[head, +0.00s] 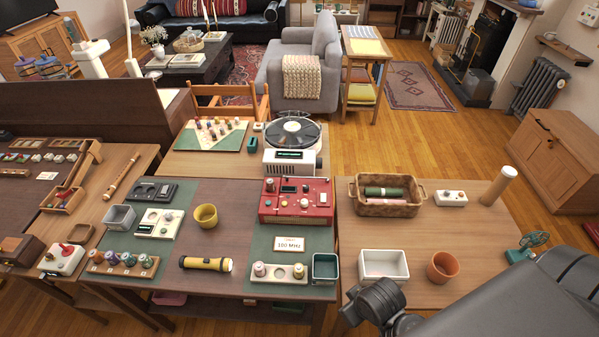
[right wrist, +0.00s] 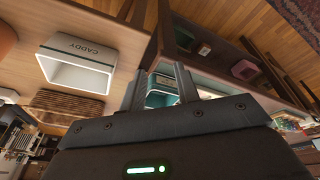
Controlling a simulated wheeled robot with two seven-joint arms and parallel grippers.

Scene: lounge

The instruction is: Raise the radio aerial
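A red set with knobs and a small dark display (head: 295,201) stands on the green mat at the middle of the table, behind a card reading 100 MHz (head: 290,244). It looks like the radio. I cannot make out its aerial at this size. My right gripper (head: 372,302) is low in the head view, in front of the white caddy and apart from the red set. In the right wrist view its two fingers (right wrist: 160,88) stand apart with nothing held between them. My left gripper is not in view.
The white caddy (head: 384,279), a terracotta pot (head: 442,268) and a wicker basket (head: 387,209) stand right of the red set. A turntable (head: 292,132) and a cream unit (head: 289,168) are behind it. A yellow torch (head: 205,263) lies front left.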

